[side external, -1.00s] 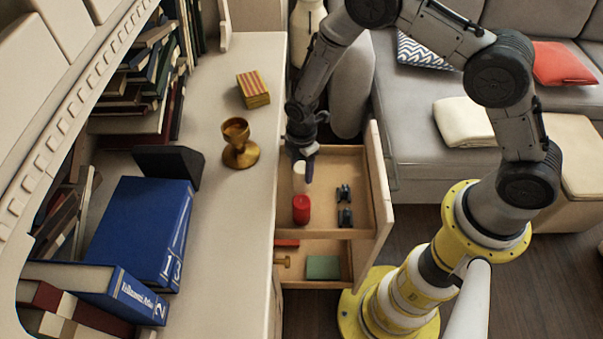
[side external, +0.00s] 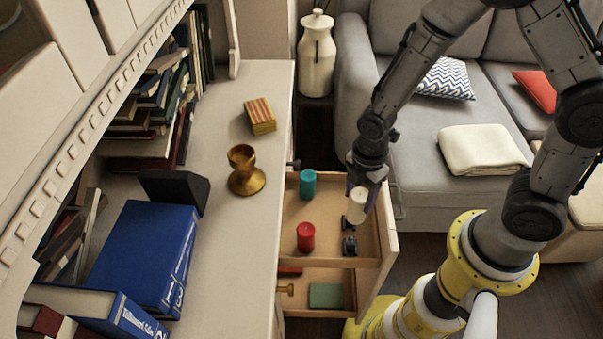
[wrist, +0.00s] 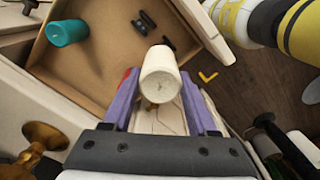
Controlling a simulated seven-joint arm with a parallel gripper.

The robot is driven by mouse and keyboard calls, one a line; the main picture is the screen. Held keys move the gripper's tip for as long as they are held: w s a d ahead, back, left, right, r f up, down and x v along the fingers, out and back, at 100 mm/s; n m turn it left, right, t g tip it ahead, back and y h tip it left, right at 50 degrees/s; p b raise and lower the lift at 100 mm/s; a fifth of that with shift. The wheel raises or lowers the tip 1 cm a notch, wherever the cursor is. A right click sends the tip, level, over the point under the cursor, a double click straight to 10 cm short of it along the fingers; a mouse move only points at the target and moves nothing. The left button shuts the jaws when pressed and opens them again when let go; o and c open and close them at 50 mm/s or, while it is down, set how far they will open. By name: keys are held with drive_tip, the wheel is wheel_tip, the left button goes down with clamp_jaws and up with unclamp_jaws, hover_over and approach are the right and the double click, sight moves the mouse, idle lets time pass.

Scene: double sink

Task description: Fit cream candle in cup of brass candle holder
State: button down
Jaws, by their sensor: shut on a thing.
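The brass candle holder (side external: 245,172) stands upright on the desk top, its cup at the top open and empty. Its brass also shows at the lower left of the wrist view (wrist: 38,140). My gripper (side external: 366,190) is shut on the cream candle (side external: 358,204), holding it above the right side of the open upper drawer. In the wrist view the cream candle (wrist: 160,78) stands out between the purple fingers (wrist: 162,112). The candle and holder are well apart, with the holder to the left.
The open upper drawer (side external: 388,235) holds a teal candle (side external: 308,184), a red candle (side external: 306,237) and small dark items (side external: 349,246). A striped box (side external: 260,116), a black bookend (side external: 174,189) and blue books (side external: 146,250) flank the holder. The desk between holder and drawer is clear.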

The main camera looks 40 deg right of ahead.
drive_tip(key=shift+s+d+r, duration=0.1)
drive_tip(key=shift+s+d, duration=0.05)
drive_tip(key=shift+s, duration=0.35)
drive_tip(key=shift+s+r, duration=0.15)
drive_tip(key=shift+r, duration=0.15)
drive_tip(key=w+a+r+n, duration=0.1)
drive_tip(key=w+a+r, duration=0.25)
drive_tip(key=r, duration=0.55)
drive_tip(key=w+a+r, duration=0.3)
drive_tip(key=w+r, duration=0.1)
drive_tip(key=r, duration=0.4)
drive_tip(key=w+a+r+n, duration=0.1)
drive_tip(key=w+a+r, duration=0.25)
drive_tip(key=r, duration=0.55)
drive_tip(key=shift+w+a+f, duration=0.8)
drive_tip(key=shift+w+f, duration=1.4)
drive_tip(key=shift+f, duration=0.05)
drive_tip(key=shift+w+a+f, duration=0.85)
drive_tip(key=shift+w+f, duration=1.3)
drive_tip(key=shift+f, duration=0.1)
drive_tip(key=shift+w+a+f, duration=0.8)
drive_tip(key=shift+w+f, duration=1.4)
drive_tip(key=shift+f, duration=0.05)
drive_tip(key=shift+f, duration=0.15)
